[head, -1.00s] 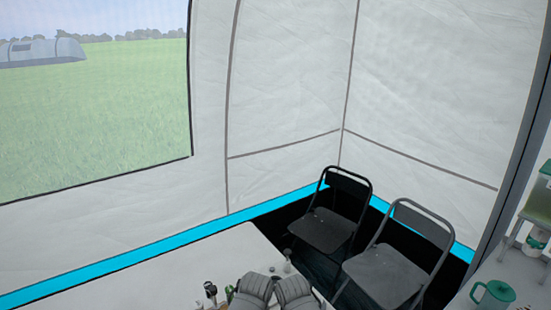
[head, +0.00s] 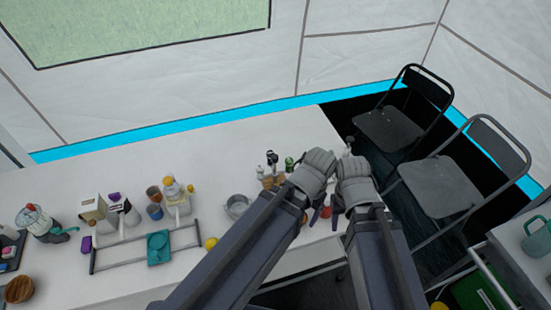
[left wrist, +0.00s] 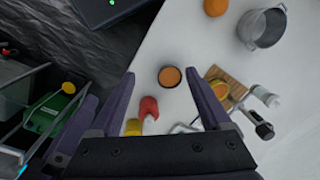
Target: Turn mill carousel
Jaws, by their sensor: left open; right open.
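A small cluster of mills and bottles (head: 271,170), with a black-topped piece and a green one, stands on the white table left of my grippers; I cannot tell clearly which part is the carousel. In the left wrist view a black-and-silver mill (left wrist: 262,130) shows at the right beside a wooden board (left wrist: 233,88). My left gripper (left wrist: 160,74) is open and empty above the table, its fingers apart. Neither gripper visibly touches the mills.
In the left wrist view an orange-filled cup (left wrist: 170,77) and a red bottle (left wrist: 148,108) stand below my left fingers. A metal pot (head: 238,206) is left of my left arm. Several jars and a rack fill the table's left. Folding chairs (head: 440,185) stand right.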

